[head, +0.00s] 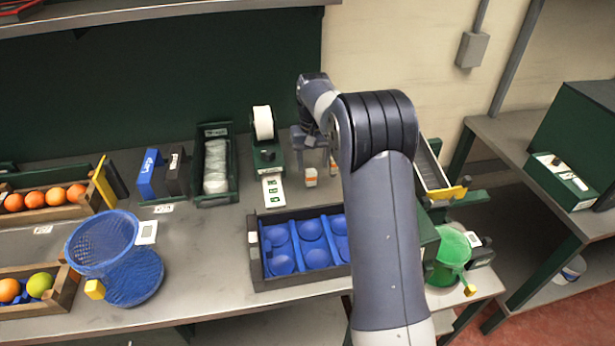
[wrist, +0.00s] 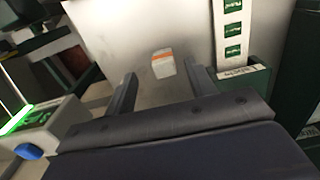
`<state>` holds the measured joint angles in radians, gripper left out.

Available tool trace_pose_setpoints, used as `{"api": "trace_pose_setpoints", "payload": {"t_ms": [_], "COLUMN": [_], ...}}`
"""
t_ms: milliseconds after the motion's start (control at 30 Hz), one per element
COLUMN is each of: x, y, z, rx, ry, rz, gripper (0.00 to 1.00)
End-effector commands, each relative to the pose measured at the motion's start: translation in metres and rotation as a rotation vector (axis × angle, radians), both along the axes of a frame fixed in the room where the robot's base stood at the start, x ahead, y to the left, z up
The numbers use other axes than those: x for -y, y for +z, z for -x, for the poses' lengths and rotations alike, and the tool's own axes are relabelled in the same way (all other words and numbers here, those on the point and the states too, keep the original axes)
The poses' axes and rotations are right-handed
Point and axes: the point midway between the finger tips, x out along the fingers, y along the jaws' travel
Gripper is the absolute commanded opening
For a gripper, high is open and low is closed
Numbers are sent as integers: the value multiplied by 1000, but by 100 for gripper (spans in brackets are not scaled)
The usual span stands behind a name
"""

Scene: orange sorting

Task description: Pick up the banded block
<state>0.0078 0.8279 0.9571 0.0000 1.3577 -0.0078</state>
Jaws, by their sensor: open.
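The banded block (wrist: 163,64) is small and white with an orange band across it. In the wrist view it stands on the grey bench, a little beyond my fingertips and between their lines. My gripper (wrist: 160,76) is open, with one finger to each side and nothing held. In the head view my gripper (head: 315,142) hangs low over the back of the bench, and a small white and orange block (head: 310,177) shows just below it. A second small orange and white patch shows at its right, partly beside my arm; I cannot tell what it is.
A label printer (head: 265,150) with a strip of green labels stands close at the left. A dark tray (head: 290,284) with blue cups lies in front. A blue basket (head: 100,245) and orange crates are further left. My arm hides part of the bench.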

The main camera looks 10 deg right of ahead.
Motion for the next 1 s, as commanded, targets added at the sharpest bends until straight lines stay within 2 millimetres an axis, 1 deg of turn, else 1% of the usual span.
{"api": "trace_pose_setpoints", "payload": {"t_ms": [33, 267, 433, 533, 633, 833, 1000], "x": [0, -1, -3, -3, -3, -3, -3], "y": [-6, -24, -50, -61, -66, -67, -66], "z": [0, -1, -6, -6, -6, -6, -6], "rx": [-2, -3, -4, -1, 1, 1, 1], "ry": [0, 0, 0, 0, 0, 0, 0], "rz": [0, 0, 0, 0, 0, 0, 0], "gripper": [53, 53, 53, 53, 53, 53, 39]}}
